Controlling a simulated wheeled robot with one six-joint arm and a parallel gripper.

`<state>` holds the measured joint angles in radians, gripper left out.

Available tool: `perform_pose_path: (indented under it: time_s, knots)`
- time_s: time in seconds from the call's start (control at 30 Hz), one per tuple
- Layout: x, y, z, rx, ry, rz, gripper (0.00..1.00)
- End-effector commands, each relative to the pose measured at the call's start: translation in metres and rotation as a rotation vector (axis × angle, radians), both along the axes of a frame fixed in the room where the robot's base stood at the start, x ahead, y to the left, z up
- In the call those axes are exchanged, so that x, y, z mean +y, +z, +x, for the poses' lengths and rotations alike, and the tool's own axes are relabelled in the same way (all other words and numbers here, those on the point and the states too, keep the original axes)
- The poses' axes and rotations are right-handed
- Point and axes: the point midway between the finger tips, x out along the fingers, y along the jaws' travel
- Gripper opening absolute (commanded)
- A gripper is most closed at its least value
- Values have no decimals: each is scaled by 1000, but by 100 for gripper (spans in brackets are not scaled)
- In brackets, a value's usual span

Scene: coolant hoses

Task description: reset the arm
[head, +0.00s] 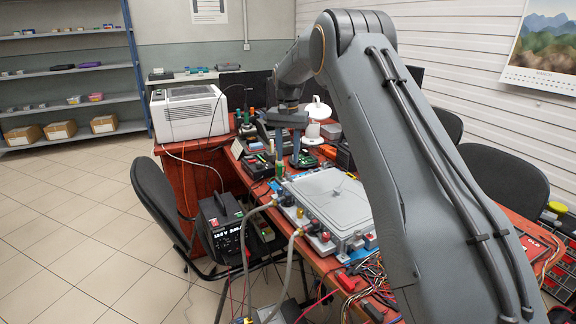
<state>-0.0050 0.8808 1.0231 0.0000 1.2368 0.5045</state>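My arm rises from the lower right, bends at the top of the head view and reaches down over the far part of the red workbench. My gripper (287,152) hangs from it, pointing down above the clutter behind the grey plate unit. Its two fingers look apart, with nothing seen between them. The grey plate unit (330,195) lies on the bench, partly hidden by my arm. Two pale hoses, a left one (244,240) and a right one (290,265), run from fittings on its front left side down over the bench edge.
A white printer (189,112) stands at the bench's far left. A black power supply (222,225) and a black chair (165,205) stand left of the bench. Loose coloured wires (365,278) lie near the front. More chairs stand right. The tiled floor (75,220) is clear at left.

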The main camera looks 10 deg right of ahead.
Motion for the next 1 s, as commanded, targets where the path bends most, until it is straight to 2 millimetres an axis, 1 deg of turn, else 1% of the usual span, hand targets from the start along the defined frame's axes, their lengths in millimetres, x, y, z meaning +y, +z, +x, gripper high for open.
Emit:
perform_pose_path:
  time_s: [0.1, 0.2, 0.57, 0.67, 0.77, 0.83, 0.97, 1.0]
  knots:
    - [0, 15, 1, -2, 0, 0, 34]
    - [0, 21, 0, -1, 0, 0, 34]
    - [0, 24, -1, 0, 1, 0, 34]
    - [0, 25, -8, 1, 13, 0, 34]
    - [0, 29, -28, 1, 43, 0, 34]
    - [0, 31, -50, 0, 74, 1, 34]
    - [0, 31, -100, 0, 142, 2, 34]
    - [0, 31, -117, 0, 162, 2, 34]
